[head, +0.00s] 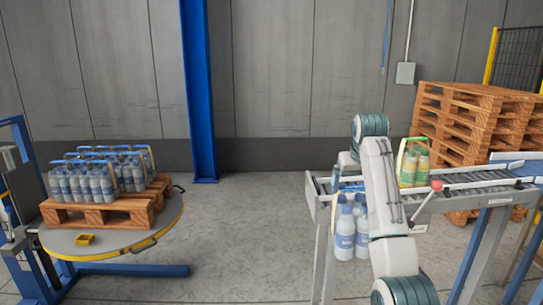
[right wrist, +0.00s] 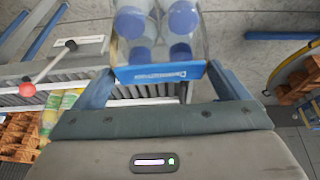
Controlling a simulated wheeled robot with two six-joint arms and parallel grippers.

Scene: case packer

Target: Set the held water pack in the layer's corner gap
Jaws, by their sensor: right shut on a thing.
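The held water pack, clear bottles with blue caps and labels, hangs upright in the head view (head: 344,232), partly behind my right arm. My right gripper (right wrist: 160,82) is shut on its blue carry band, with the caps and bottles (right wrist: 160,35) showing beyond the fingers. In the head view the gripper is mostly hidden by the arm. The layer of water packs (head: 98,181) stands on a wooden pallet (head: 92,217) at the left, well apart from the held pack. Bare pallet boards (head: 153,196) show at the layer's right side. My left gripper is out of view.
The pallet sits on a round turntable (head: 115,250) with a yellow block (head: 85,239) near its front edge. A roller conveyor (head: 465,187) at the right carries a green-bottle pack (head: 414,168). Stacked pallets (head: 470,120) stand behind it. Open floor (head: 245,225) lies between turntable and conveyor.

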